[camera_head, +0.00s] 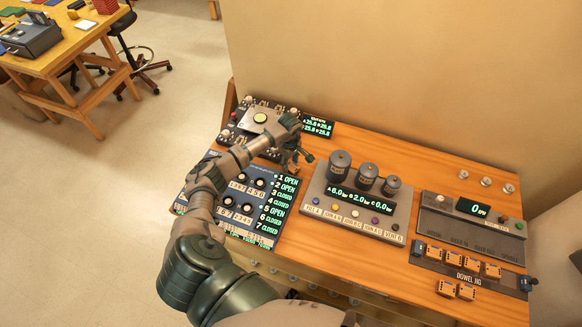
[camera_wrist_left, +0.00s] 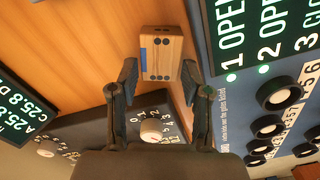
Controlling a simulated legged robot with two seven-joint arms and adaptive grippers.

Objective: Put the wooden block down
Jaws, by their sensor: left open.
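The wooden block (camera_wrist_left: 161,57) is light wood with dark dots on its face and a small dark piece at its top. In the left wrist view it lies between and just beyond the fingertips of my left gripper (camera_wrist_left: 160,75), with a gap visible on each side. My left gripper (camera_head: 296,160) is open, low over the wooden table by the panel with the green readouts. My right gripper is not in view.
The wooden table (camera_head: 330,262) carries a knob panel (camera_head: 238,202), a console with three dark cylinders (camera_head: 352,213), and a grey unit with a display (camera_head: 470,232). Several similar blocks sit at the dowel jig (camera_head: 430,254). Bare wood shows behind the consoles.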

